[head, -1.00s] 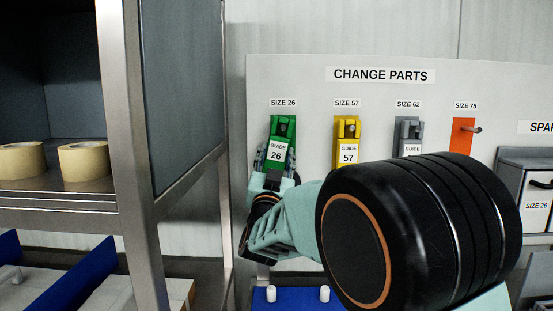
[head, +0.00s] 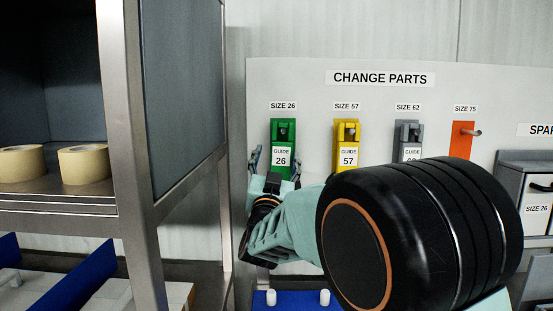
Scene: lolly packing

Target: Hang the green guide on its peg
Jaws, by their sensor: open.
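The green guide (head: 282,167), labelled "GUIDE 26", hangs upright on the board under the "SIZE 26" sign, with its peg (head: 283,132) showing through the slot near its top. My gripper (head: 273,163) is open just below and in front of the guide. One finger shows to the left of the guide and the other is partly seen at its lower right. The guide's lower end is hidden behind my gripper. I cannot tell whether a finger still touches it.
A yellow guide (head: 347,162) and a grey guide (head: 408,133) hang to the right, the grey one partly hidden by my arm. An orange panel with a bare peg (head: 471,132) is under "SIZE 75". A metal rack (head: 140,160) with tape rolls (head: 84,164) stands close on the left.

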